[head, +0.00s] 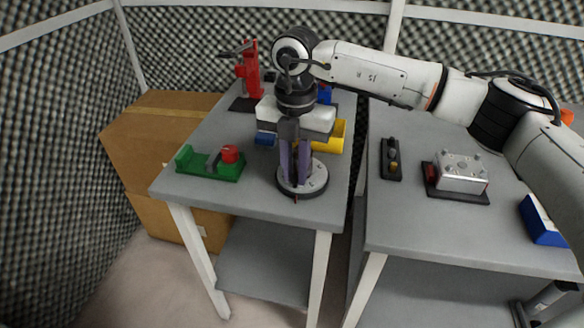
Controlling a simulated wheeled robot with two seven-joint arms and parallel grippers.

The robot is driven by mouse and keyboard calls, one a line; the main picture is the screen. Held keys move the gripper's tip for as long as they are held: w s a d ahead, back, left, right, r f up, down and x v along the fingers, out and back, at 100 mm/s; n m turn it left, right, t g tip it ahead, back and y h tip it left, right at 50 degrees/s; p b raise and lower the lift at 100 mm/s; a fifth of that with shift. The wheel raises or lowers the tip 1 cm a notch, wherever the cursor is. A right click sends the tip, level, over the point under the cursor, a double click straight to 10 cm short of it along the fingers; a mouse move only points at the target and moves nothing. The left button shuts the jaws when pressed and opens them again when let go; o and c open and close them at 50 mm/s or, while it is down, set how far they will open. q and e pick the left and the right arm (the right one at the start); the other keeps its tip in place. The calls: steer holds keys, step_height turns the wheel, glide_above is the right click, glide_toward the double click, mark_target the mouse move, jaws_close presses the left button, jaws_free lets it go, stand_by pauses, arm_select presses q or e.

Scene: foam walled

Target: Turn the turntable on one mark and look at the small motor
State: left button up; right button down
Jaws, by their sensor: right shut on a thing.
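The turntable (315,184) is a round light-grey disc with a dark rim, near the front right corner of the left table. A small red mark shows at its front edge. My right gripper (294,180) points straight down over it, with its purple-grey fingers close together at the disc's middle. It is shut on a part of the turntable that the fingers hide. I cannot pick out the small motor with certainty. My left gripper is not in view.
Left of the turntable is a green fixture (208,170) with a red knob. Behind are a yellow bin (336,138) and a red stand (248,70). The right table holds a black switch block (391,165), a metal box (461,172) and a blue box (542,222). A gap separates the tables.

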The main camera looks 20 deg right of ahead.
mark_target(315, 185)
steer(key=shift+s+d+n+b, duration=0.15)
steer(key=shift+d+n, duration=0.2)
steer(key=shift+n, duration=0.55)
steer(key=shift+s+d+n+b, duration=0.15)
steer(key=shift+d+n, duration=0.15)
steer(key=shift+n, duration=0.6)
steer(key=shift+s+d+n, duration=0.15)
steer(key=shift+d+n, duration=0.2)
steer(key=shift+n, duration=0.55)
steer(key=shift+d+n, duration=0.5)
steer(key=shift+n, duration=0.7)
steer(key=shift+d+n, duration=0.5)
steer(key=shift+n, duration=0.7)
steer(key=shift+d+r+n, duration=0.1)
steer(key=shift+d+n, duration=0.05)
steer(key=shift+n, duration=0.15)
steer(key=c, duration=1.7)
jaws_free()
step_height(315, 185, up, 10)
steer(key=shift+s+r, duration=0.1)
